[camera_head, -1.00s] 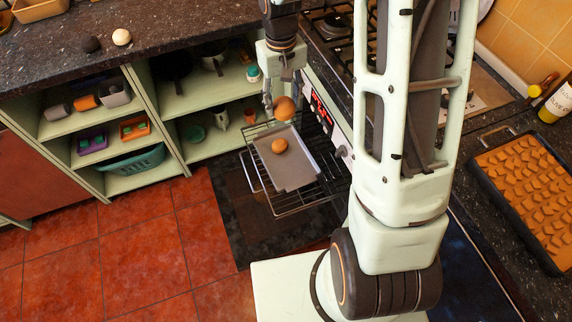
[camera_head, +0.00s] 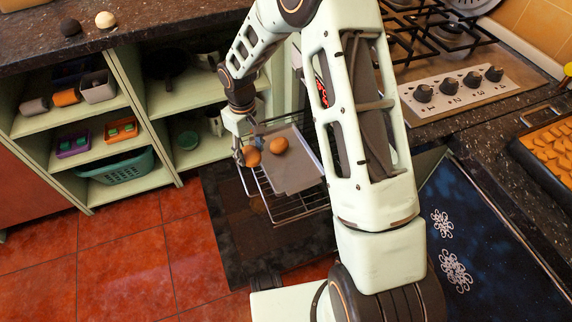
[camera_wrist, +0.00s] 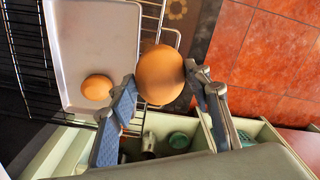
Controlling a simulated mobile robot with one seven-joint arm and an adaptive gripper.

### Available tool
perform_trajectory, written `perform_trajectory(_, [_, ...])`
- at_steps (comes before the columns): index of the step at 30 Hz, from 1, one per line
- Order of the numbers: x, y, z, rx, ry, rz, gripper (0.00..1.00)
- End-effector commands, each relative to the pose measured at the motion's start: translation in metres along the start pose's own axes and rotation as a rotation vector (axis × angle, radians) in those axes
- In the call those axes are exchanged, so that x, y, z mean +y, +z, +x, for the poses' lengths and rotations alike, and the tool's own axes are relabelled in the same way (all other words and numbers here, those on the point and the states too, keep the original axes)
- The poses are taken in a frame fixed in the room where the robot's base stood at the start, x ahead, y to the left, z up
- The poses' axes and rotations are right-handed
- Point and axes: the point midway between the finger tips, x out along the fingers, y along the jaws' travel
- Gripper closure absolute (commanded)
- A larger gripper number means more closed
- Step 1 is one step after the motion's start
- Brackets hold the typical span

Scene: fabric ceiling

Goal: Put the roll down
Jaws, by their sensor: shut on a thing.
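My gripper (camera_head: 238,150) is shut on a round brown roll (camera_head: 251,156). In the wrist view, the held roll (camera_wrist: 160,75) sits between the two fingertips (camera_wrist: 166,92). A second roll (camera_head: 279,145) lies on a grey tray (camera_head: 297,178) on the pulled-out oven rack (camera_head: 285,209). The held roll is at the left side of the tray in the head view. In the wrist view it is beyond the tray's (camera_wrist: 95,40) edge, over the rack wires. Its exact height above the rack cannot be told.
Open shelves (camera_head: 100,115) with bins and cups stand to the left. The hob (camera_head: 462,90) is at the upper right, with a dark pan of orange pieces (camera_head: 548,150) at the right edge. Red floor tiles (camera_head: 120,250) at lower left are clear.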

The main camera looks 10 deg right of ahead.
Motion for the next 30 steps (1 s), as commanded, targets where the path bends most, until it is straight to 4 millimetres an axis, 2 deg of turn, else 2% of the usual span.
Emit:
perform_trajectory(5, [0.018,0.008,0.014,-0.001,-0.001,-0.001,0.79])
perform_trajectory(14, [0.085,0.038,0.047,0.0,-0.002,0.002,0.8])
perform_trajectory(18, [0.103,0.046,0.075,-0.001,-0.002,-0.003,0.8])
perform_trajectory(21, [0.112,0.051,0.087,0.001,-0.002,-0.002,0.8])
perform_trajectory(30, [0.127,0.057,0.105,0.0,-0.001,-0.003,0.8])
